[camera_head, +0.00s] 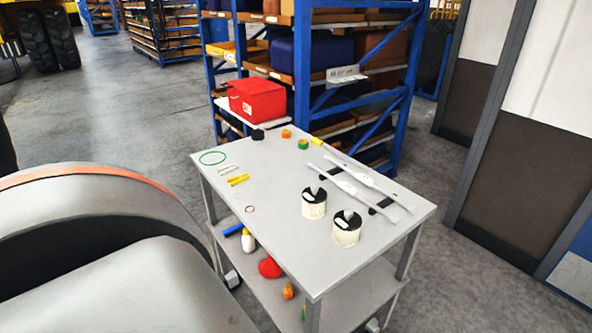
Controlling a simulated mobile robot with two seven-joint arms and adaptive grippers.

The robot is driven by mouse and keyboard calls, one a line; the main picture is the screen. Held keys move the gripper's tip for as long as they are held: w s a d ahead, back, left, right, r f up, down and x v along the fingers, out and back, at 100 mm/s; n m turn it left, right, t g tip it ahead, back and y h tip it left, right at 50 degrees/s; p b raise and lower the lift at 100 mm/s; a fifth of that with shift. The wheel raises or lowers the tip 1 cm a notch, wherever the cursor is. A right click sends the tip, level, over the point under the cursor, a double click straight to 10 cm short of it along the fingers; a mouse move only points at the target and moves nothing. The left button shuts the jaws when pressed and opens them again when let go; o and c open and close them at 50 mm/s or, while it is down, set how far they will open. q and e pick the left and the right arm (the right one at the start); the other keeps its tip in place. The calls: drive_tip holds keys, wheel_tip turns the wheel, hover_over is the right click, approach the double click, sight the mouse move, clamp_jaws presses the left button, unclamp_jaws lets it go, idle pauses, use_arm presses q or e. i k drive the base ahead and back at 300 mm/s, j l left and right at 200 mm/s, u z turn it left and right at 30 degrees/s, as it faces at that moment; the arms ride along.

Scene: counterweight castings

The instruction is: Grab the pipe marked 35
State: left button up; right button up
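I cannot read a mark 35 on anything, and I cannot tell which thing is the pipe. Two long pale bars lie side by side on dark rests on the grey cart's top (275,220): a nearer bar (350,188) and a farther bar (368,178). A yellow piece (318,140) lies at the far end of the farther bar. Two short ribbed white cylinders with knobs on top, one left (314,207) and one right (346,232), stand upright near the bars. Neither of my grippers is in view.
Small yellow pieces (238,180) and a green ring (212,158) lie on the cart's left part. A large grey curved form (90,235) fills the lower left. Open floor (110,115) lies beyond.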

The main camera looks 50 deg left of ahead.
sight(350, 190)
drive_tip(key=i+u, duration=0.1)
drive_tip(key=u, duration=0.4)
drive_tip(key=i+l+u, duration=0.1)
drive_tip(key=u, duration=0.35)
drive_tip(key=l+u, duration=0.25)
drive_tip(key=u, duration=0.25)
drive_tip(key=i, duration=0.05)
